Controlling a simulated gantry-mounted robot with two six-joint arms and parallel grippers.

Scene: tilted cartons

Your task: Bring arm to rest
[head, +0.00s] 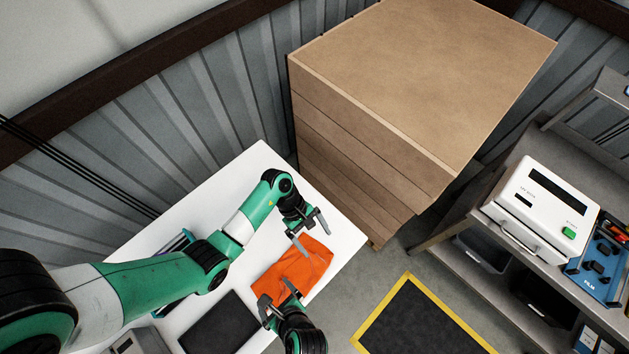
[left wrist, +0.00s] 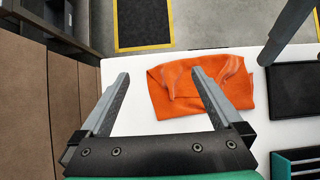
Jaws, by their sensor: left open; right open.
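My left gripper (head: 311,232) is open and empty above the far part of the white table, near an orange cloth (head: 308,262). In the left wrist view, its two fingers (left wrist: 161,76) stand wide apart with nothing between them in their grip. The orange cloth (left wrist: 225,82) lies crumpled on the table beyond the fingertips. My right gripper (head: 278,293) is open at the near-left edge of the cloth. I cannot tell whether it touches the cloth. One of its fingers (left wrist: 287,32) shows at the upper right of the left wrist view.
The white table (head: 340,240) carries a black flat pad (head: 218,322). A tall brown carton stack (head: 430,70) stands just behind the table. A grey shelf at the right holds a white device (head: 541,205). A yellow-edged black mat (head: 418,325) lies on the floor.

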